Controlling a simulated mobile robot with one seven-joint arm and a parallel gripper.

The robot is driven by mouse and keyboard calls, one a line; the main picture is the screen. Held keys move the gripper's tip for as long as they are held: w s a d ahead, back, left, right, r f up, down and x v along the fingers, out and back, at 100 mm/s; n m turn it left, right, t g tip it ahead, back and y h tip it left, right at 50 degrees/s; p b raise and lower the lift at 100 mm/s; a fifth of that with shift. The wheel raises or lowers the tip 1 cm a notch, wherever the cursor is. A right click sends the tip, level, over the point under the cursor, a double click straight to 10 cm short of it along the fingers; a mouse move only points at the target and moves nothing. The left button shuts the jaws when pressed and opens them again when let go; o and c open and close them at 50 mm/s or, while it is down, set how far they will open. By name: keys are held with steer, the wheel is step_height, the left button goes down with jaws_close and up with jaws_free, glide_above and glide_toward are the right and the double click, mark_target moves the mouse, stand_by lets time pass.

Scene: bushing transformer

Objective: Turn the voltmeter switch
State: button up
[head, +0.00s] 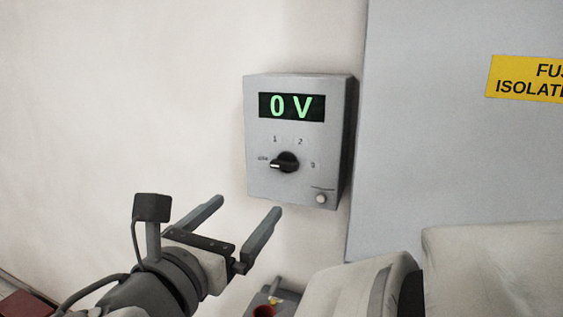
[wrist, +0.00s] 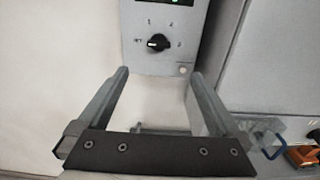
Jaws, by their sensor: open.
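The voltmeter (head: 260,185) is a grey box on the pale wall, with a green "0 V" on its black display (head: 292,106). Its black rotary switch (head: 285,162) sits below the display, among the marks 1, 2, 3 and a small label at the left. The switch's white line points left, toward that label. The switch also shows in the wrist view (wrist: 157,44), beyond the fingertips. My gripper (head: 250,205) is open and empty, below and left of the switch in the head view, apart from the box. In the wrist view its two fingers (wrist: 160,80) are spread wide.
A small round button (head: 320,199) is at the box's lower right. A grey cabinet (head: 440,170) with a yellow sign (head: 530,78) stands right of the voltmeter. A red round object (head: 264,311) is at the bottom. The wall left of the box is clear.

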mark_target(283, 167)
steer(key=b+x, duration=0.1)
steer(key=x, duration=1.6)
steer(key=shift+w, duration=0.15)
steer(key=c, duration=1.4)
steer(key=shift+b, duration=0.45)
